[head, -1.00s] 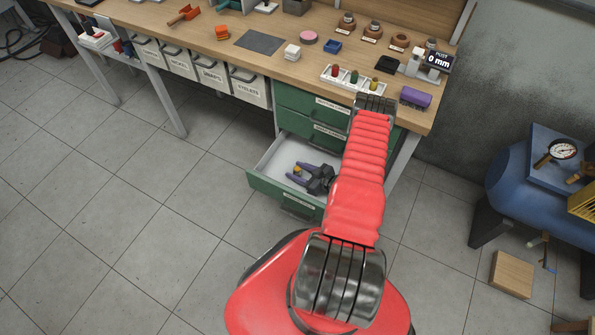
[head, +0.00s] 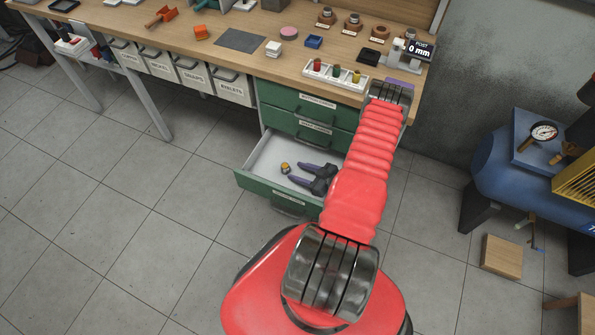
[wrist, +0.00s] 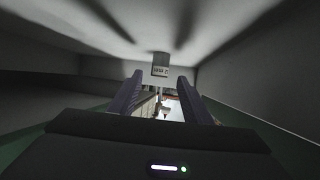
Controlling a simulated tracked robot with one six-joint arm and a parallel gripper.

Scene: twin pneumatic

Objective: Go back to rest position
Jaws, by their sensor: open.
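My gripper (head: 295,172) is inside the open green drawer (head: 265,200) under the workbench. Its two purple-grey fingers are spread and nothing is between them. A small brass-coloured piece (head: 285,168) lies on the pale drawer floor, just left of the fingertips and apart from them. In the wrist view, the two fingers (wrist: 158,85) stand apart between pale drawer walls. A small grey shape with a marking (wrist: 160,70) shows beyond them; I cannot tell what it is. My red arm hides part of the drawer's right side.
Closed green drawers (head: 300,105) sit right above the open one. A blue compressor (head: 510,165) and a wooden block (head: 502,257) stand right. The left floor is clear.

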